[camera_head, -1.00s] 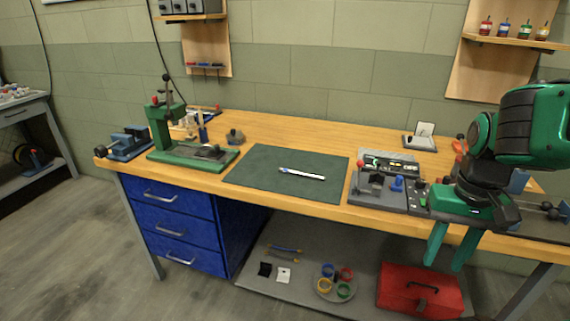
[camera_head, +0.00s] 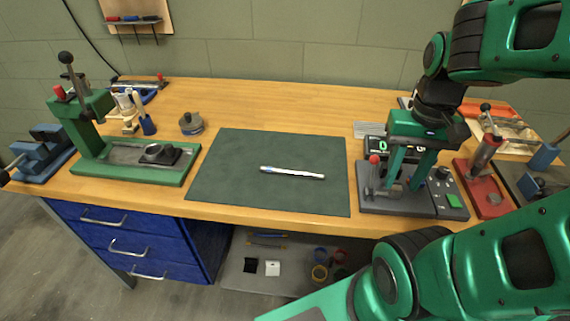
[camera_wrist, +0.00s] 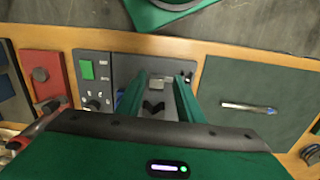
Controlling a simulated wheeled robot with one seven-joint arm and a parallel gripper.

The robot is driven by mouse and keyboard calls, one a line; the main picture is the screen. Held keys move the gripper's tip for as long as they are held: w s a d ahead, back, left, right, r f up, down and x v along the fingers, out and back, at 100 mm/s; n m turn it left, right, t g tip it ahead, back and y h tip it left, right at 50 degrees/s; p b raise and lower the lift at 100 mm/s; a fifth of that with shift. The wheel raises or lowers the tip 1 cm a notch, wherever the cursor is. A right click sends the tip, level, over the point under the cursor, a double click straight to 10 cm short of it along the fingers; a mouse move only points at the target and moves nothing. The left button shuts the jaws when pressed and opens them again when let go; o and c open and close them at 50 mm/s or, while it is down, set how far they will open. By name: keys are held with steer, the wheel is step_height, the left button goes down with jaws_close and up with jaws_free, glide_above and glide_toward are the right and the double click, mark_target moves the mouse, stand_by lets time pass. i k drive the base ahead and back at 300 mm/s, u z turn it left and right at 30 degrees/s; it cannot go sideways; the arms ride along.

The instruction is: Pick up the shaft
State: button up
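The shaft (camera_head: 292,172) is a thin silver rod with a bluish left end. It lies flat on the dark green mat (camera_head: 230,185) near the middle of the bench. It also shows in the wrist view (camera_wrist: 248,108), to the right of my fingers. My gripper (camera_head: 402,182) is to the right of the mat, over a grey device with a display. Its two green fingers point down and stand apart, with nothing seen held between them. In the wrist view the open fingers (camera_wrist: 158,85) frame part of that device.
The grey device (camera_head: 375,200) with a red-knobbed lever stands right of the mat. A red fixture (camera_head: 483,190) is farther right. A green press (camera_head: 95,150) and a small round part (camera_head: 191,123) are left of the mat. The mat around the shaft is clear.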

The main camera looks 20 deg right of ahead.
mark_target(266, 169)
steer(key=z, duration=1.05)
steer(key=k, duration=1.2)
steer(key=u, duration=0.7)
steer(key=i, duration=1)
steer(key=z, duration=0.05)
